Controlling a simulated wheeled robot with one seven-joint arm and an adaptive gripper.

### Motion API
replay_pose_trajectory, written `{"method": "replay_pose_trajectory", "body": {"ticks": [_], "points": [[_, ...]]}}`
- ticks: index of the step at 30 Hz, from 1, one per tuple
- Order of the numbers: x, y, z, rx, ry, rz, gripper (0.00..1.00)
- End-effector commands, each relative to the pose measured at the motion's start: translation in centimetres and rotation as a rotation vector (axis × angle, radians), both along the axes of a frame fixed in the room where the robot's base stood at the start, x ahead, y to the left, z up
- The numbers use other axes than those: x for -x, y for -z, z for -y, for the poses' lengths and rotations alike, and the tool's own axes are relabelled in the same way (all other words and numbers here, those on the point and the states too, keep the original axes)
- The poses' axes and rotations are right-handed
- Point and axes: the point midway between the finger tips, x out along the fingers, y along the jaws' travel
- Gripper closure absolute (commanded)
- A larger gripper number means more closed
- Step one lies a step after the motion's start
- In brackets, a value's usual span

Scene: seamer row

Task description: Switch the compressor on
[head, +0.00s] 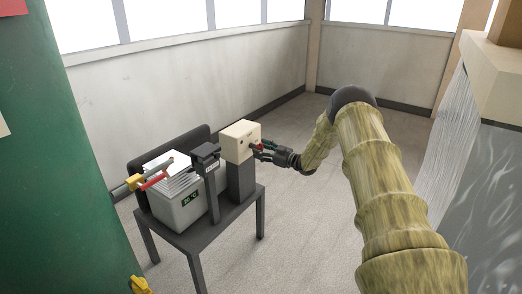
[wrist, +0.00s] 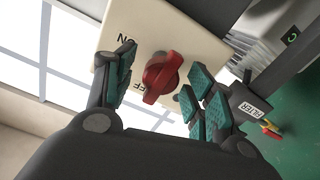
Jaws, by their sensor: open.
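A cream switch box (head: 240,141) stands on a dark post at the right of a small dark table. It fills the upper middle of the wrist view (wrist: 200,40) and carries a red rotary knob (wrist: 162,77). "ON" is printed to the knob's upper left; letters reading "FF" show near its lower-left end, partly hidden by a finger. The knob's grip lies slanted, with one end toward those letters. My gripper (wrist: 160,88) is open, its teal-padded fingers on either side of the knob and apart from it. In the head view my gripper (head: 268,151) is at the box's front face.
A light grey finned unit (head: 187,207) with a green label sits on the table (head: 228,230), beside a dark block marked FILTER (wrist: 250,107). Red and yellow handles (head: 140,182) stick out at the left. A green surface (head: 75,150) stands at far left. The floor (head: 310,215) in front is clear.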

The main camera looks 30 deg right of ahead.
Motion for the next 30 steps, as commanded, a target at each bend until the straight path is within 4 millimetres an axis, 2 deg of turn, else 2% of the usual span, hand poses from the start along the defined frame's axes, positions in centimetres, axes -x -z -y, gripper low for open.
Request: {"method": "replay_pose_trajectory", "body": {"ticks": [6, 14, 21, 22, 30], "points": [[-0.98, -0.06, -0.39, 0.0, 0.001, 0.001, 0.46], [-0.99, -0.04, -0.38, 0.0, 0.001, 0.001, 0.46], [-0.96, -0.04, -0.32, 0.0, 0.002, 0.0, 0.89], [-0.95, -0.04, -0.32, 0.0, 0.002, 0.0, 0.92], [-0.92, -0.1, -0.12, -0.017, 0.004, -0.006, 0.91]]}}
